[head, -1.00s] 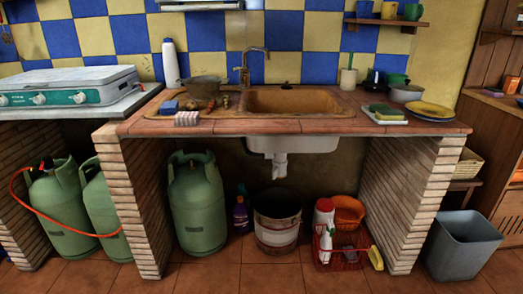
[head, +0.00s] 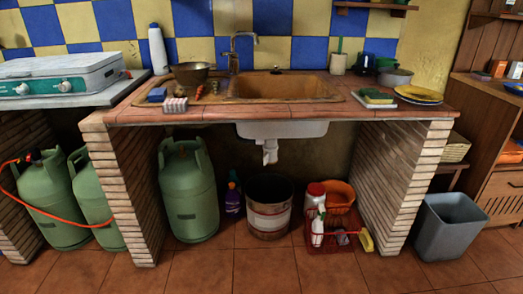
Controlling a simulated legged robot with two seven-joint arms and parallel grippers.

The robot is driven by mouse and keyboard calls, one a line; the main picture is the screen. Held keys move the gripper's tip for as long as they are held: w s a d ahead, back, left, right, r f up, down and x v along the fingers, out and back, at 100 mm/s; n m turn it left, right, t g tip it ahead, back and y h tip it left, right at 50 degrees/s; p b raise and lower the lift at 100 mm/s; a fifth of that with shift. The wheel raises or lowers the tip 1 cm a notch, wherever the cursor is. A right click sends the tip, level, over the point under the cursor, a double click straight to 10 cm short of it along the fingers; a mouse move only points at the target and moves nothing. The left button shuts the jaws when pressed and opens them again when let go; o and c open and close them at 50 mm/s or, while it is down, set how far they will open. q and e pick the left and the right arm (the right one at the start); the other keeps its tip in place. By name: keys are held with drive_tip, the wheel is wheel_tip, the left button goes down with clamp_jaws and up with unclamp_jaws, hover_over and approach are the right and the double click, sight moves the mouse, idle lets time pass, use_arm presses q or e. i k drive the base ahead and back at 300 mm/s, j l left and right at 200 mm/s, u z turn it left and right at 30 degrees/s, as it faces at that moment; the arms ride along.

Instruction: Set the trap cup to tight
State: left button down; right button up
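The trap cup (head: 270,154) is the white fitting on the drain below the sink. It hangs under the white underside of the basin (head: 283,130), above and behind the bucket (head: 270,208). It is small here, and I cannot tell whether it is tight or loose. The copper-coloured sink (head: 285,88) is set in the tiled counter above it. Neither of my grippers is in view.
Brick walls stand left (head: 128,190) and right (head: 402,180) of the under-sink space. Green gas bottles (head: 188,190) stand at left. A red basket (head: 335,240) with bottles and a grey bin (head: 450,225) stand at right. The tiled floor (head: 280,272) in front is clear.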

sight(270, 158)
drive_tip(key=i+j+u, duration=0.15)
drive_tip(key=i, duration=0.35)
drive_tip(key=i+j+u, duration=0.15)
drive_tip(key=i, duration=0.3)
drive_tip(key=i+j+u, duration=0.15)
drive_tip(key=i, duration=0.4)
drive_tip(key=j, duration=0.1)
